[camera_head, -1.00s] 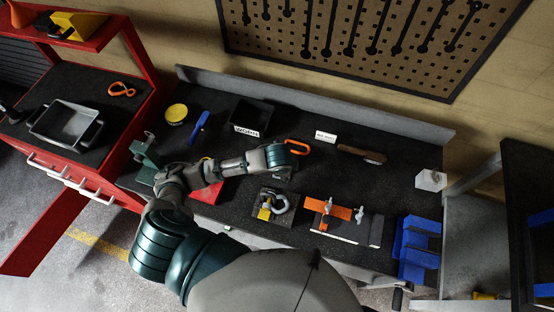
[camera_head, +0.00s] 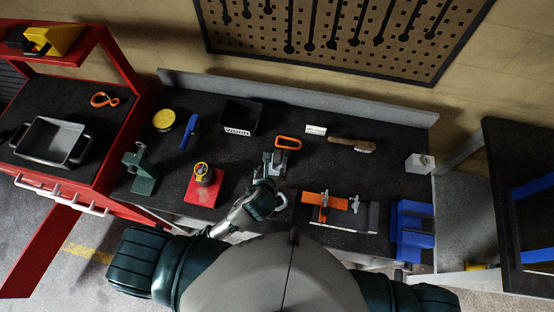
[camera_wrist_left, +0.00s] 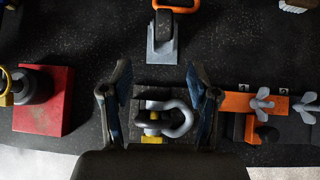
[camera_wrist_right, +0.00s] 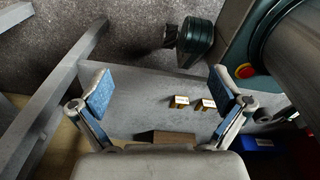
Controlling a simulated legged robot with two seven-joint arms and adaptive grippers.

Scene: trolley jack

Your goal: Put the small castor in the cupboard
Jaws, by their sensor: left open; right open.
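I cannot surely pick out the small castor or the cupboard. My left gripper (camera_head: 271,172) is open and empty over the bench, and its spread fingers show in the left wrist view (camera_wrist_left: 157,75). Between and below those fingers is a grey shackle (camera_wrist_left: 180,118) on a dark plate, with a yellow part; the hand mostly hides it in the head view. Just beyond the fingertips is a grey block with an orange loop (camera_head: 288,142), also in the left wrist view (camera_wrist_left: 164,45). My right gripper (camera_wrist_right: 160,88) is open and empty; two small yellow-and-white pieces (camera_wrist_right: 180,101) lie on a grey surface beyond it.
A red block with a black and yellow fitting (camera_head: 203,186) is left of the hand. An orange clamp fixture (camera_head: 325,203) and blue bins (camera_head: 412,228) are to the right. A dark shelf unit (camera_head: 500,160) stands far right; a grey tray (camera_head: 50,140) is far left.

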